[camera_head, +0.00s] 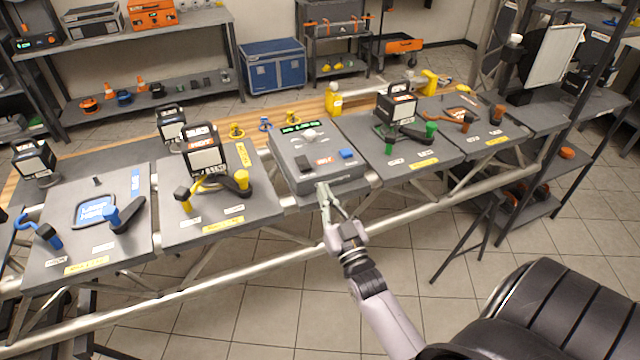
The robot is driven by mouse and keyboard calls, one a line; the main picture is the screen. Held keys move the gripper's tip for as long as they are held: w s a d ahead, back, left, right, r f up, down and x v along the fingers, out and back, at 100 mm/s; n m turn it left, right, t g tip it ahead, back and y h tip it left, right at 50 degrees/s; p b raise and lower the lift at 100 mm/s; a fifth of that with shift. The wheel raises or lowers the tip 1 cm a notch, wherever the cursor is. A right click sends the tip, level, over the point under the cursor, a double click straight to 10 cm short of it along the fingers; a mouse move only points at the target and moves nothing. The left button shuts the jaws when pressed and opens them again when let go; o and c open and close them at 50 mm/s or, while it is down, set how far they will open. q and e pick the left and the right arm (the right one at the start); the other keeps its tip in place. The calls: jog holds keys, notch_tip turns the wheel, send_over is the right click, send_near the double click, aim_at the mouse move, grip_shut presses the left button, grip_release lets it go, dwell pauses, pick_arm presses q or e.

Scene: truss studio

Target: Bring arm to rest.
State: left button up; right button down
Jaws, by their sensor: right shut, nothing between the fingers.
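My right gripper (327,203) is in the middle of the head view, at the front edge of the bench. It is shut and empty. Its tips are close to the front of a grey box (318,176) with a blue button, a dark button and a pale knob on top; I cannot tell whether they touch it. My right arm (383,312) reaches up to it from the lower right. My left gripper is not in view.
Grey panels with blue (58,238), yellow (215,206), green (398,152) and orange parts line the bench. A metal truss tube (250,279) runs along its front. A black padded object (560,310) fills the lower right. Tiled floor (255,325) in front is clear.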

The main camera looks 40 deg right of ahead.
jog(key=shift+s+a, duration=0.1)
jog(key=shift+s, duration=0.2)
jog(key=shift+f, duration=0.1)
